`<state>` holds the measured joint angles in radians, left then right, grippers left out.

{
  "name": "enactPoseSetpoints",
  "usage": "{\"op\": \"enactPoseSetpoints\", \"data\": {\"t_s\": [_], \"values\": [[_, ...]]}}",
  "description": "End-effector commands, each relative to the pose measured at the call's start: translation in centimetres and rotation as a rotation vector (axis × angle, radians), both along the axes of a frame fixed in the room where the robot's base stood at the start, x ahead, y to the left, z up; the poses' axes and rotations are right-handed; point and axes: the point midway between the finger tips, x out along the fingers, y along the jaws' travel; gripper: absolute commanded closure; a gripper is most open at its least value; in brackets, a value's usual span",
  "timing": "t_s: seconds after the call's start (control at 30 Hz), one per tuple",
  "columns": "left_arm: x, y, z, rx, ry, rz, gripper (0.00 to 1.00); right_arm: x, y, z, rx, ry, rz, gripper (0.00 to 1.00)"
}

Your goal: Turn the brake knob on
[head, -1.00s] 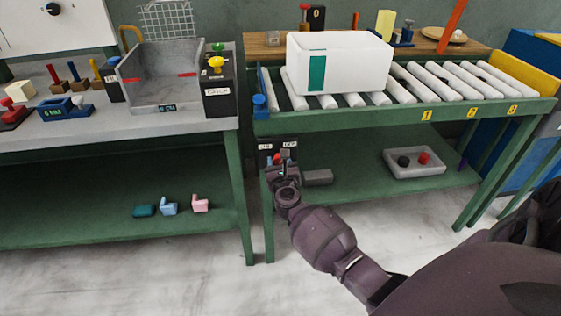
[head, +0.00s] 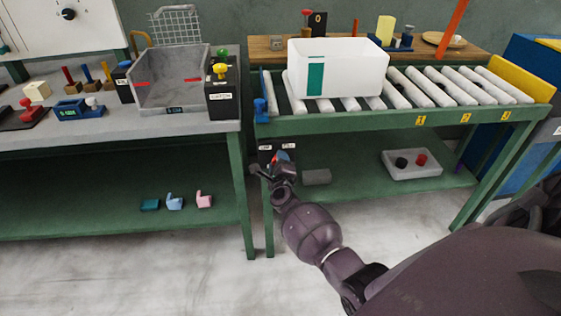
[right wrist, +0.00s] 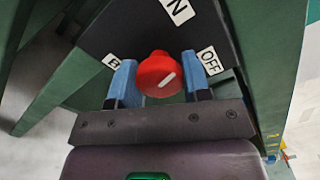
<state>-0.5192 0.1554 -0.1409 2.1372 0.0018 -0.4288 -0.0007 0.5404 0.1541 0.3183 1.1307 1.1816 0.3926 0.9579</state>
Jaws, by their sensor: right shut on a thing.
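The panel has an "OFF" label (right wrist: 210,60) at the right, a label ending in "N" (right wrist: 178,11) at the top, and a partly hidden label starting with "B" (right wrist: 112,62) at the left. My right gripper (right wrist: 160,82) has its blue fingers on either side of the knob and is shut on it. In the head view the right gripper (head: 280,157) reaches the panel (head: 264,149) under the roller table. My left gripper is out of view.
Green table legs and beams (right wrist: 262,40) stand close around the panel. A grey tray (head: 412,173) with a black and a red piece and a grey block (head: 317,177) lie on the lower shelf. A white bin (head: 340,70) stands on the rollers above.

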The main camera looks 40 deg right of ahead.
Motion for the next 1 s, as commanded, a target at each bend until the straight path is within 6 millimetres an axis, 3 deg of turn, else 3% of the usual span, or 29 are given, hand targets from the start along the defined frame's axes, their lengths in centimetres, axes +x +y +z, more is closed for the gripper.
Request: {"op": "enactPoseSetpoints", "data": {"t_s": [0.5, 1.0], "values": [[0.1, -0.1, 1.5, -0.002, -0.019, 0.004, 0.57, 0.0, 0.0, 0.1, -0.325, 0.201, 0.001, 0.80], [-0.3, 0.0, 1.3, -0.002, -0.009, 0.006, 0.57, -0.1, 0.0, -0.1, -0.412, 0.256, 0.000, 0.80]]}}
